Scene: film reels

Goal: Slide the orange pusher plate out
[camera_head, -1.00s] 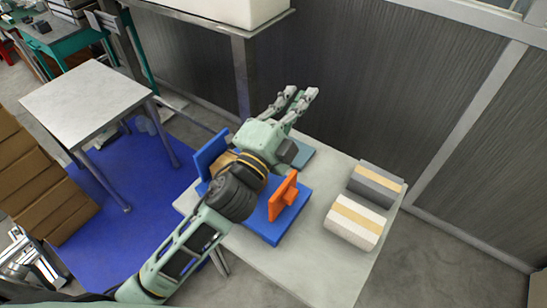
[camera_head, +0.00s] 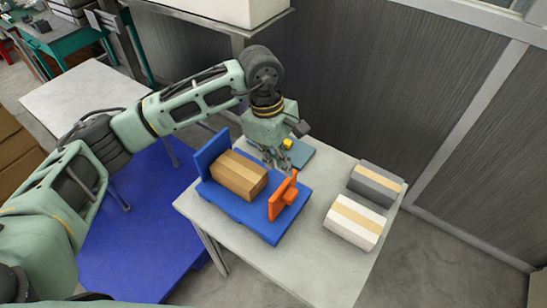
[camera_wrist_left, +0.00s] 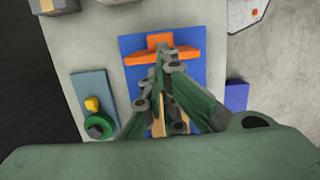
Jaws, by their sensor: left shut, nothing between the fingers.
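The orange pusher plate (camera_head: 283,197) stands upright near the right end of a blue base (camera_head: 262,229) on the table. It also shows in the left wrist view (camera_wrist_left: 190,55), with a small orange block on its far side. A brown taped box (camera_head: 239,175) lies on the blue base, between the plate and the upright blue end wall (camera_head: 212,151). My left gripper (camera_head: 281,167) points down behind the box, close to the plate. It is shut and empty. In the left wrist view its fingertips (camera_wrist_left: 166,58) overlap the plate; I cannot tell whether they touch. My right gripper is not in view.
A grey taped box (camera_head: 375,183) and a white taped box (camera_head: 352,222) stand at the table's right side. A blue-grey panel with a yellow part (camera_head: 289,144) and a green part (camera_wrist_left: 98,126) lies behind the base. The front of the grey table (camera_head: 311,259) is clear.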

